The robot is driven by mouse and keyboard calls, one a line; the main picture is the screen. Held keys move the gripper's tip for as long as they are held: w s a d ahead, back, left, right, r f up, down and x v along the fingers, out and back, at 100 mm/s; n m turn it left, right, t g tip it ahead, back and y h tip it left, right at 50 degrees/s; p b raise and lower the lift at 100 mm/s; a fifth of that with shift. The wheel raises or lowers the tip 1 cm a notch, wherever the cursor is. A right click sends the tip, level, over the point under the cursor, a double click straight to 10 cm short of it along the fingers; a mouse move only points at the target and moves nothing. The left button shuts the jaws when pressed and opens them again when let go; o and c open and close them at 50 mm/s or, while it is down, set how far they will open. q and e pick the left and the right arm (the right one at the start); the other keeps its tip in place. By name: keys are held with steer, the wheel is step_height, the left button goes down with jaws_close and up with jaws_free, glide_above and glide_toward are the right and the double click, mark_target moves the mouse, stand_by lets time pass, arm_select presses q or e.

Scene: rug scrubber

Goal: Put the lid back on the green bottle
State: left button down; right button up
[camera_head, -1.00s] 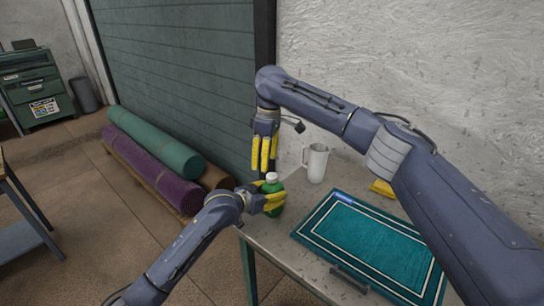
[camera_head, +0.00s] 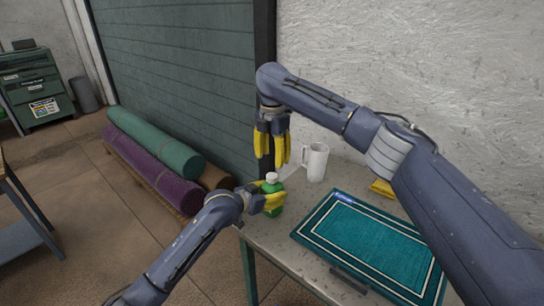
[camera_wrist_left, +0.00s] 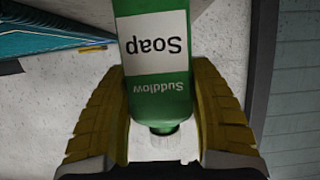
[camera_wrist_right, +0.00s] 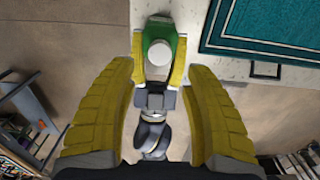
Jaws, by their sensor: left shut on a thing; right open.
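The green soap bottle (camera_head: 272,186) is upright at the near left corner of the table; its label shows upside down in the left wrist view (camera_wrist_left: 158,100). A white lid (camera_head: 271,177) sits on its neck; the lid also shows in the left wrist view (camera_wrist_left: 166,146) and from above in the right wrist view (camera_wrist_right: 160,52). Whether it is screwed tight I cannot tell. My left gripper (camera_head: 273,201) is shut around the bottle's body from the side. My right gripper (camera_head: 272,158) is open and empty, pointing down above the bottle, apart from the lid.
A white jug (camera_head: 315,162) stands behind and right of the bottle. A teal rug (camera_head: 365,235) covers much of the grey table (camera_head: 270,240). A yellow item (camera_head: 382,188) lies behind the rug, partly hidden by my right arm.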

mark_target(272, 175)
stand_by(0.4)
steer(key=shift+f, duration=4)
steer(key=shift+o, duration=0.2)
jaws_close()
steer(key=m, duration=1.1)
steer(key=shift+m, duration=0.4)
steer(key=shift+c, duration=0.8)
jaws_free()
steer(key=shift+r, duration=0.1)
